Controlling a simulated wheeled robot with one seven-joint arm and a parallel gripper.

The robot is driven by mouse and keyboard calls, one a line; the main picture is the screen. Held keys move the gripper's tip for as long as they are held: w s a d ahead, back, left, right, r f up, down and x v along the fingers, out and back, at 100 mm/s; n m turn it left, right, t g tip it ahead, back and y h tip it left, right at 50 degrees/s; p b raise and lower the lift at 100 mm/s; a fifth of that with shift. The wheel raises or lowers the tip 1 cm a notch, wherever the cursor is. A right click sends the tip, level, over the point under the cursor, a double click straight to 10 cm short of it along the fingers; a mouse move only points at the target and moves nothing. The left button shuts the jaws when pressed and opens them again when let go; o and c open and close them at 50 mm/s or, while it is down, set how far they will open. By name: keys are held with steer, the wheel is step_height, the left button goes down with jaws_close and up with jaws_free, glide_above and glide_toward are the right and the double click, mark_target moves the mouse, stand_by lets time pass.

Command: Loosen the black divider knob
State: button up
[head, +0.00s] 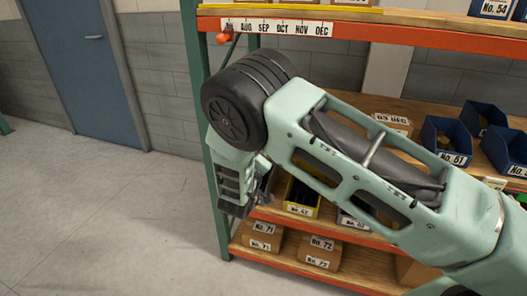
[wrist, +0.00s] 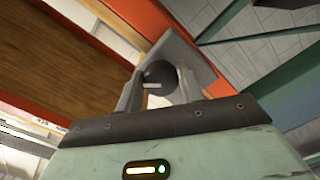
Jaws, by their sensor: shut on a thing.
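The black knob (wrist: 157,73) shows in the wrist view as a dark round piece with a short white mark on its face. It sits between the two fingers of my gripper (wrist: 160,88), which are shut on it from both sides. A grey pointed plate (wrist: 184,50) stands directly behind the knob, against an orange beam. In the head view my gripper (head: 240,203) is low beside the shelf's front left corner, partly hidden by my own arm. The knob cannot be made out there.
The shelf rack has a green upright (head: 193,60) and orange beams (head: 430,38) close to my arm. Cardboard boxes (head: 322,253) and blue bins (head: 448,138) stand on its boards. A blue door (head: 82,60) and open floor (head: 110,225) lie to the left.

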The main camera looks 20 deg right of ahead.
steer(key=n+p, duration=0.3)
steer(key=n, duration=0.6)
steer(key=shift+r, duration=0.1)
steer(key=shift+n, duration=0.3)
stand_by(0.4)
steer(key=o, duration=0.7)
steer(key=b+v, duration=0.2)
steer(key=v, duration=1.5)
steer(key=shift+s+a, duration=0.1)
steer(key=shift+s, duration=0.1)
